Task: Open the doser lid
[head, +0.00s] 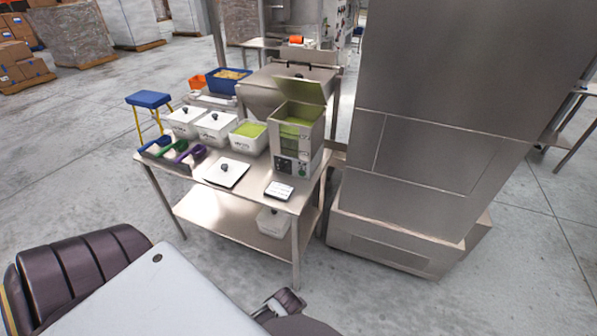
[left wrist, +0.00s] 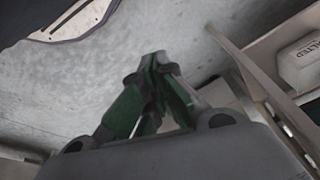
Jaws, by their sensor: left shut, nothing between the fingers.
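The doser (head: 298,135) is a steel box with green see-through windows, standing at the right end of the steel table. Its green see-through lid (head: 300,89) stands raised and tilted up at the back, and the open top shows green inside. My left gripper (left wrist: 156,62) shows in the left wrist view with its green-sided fingers closed together and nothing between them. It is over the floor beside the table's lower shelf, apart from the doser. My right gripper is in neither view.
The steel table (head: 208,165) holds white lidded tubs (head: 214,128), an open tub of green stuff (head: 248,137), colored scoops (head: 172,149), a loose white lid (head: 226,171) and a small scale (head: 279,190). A large steel cabinet (head: 440,100) stands at right. The near floor is partly clear.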

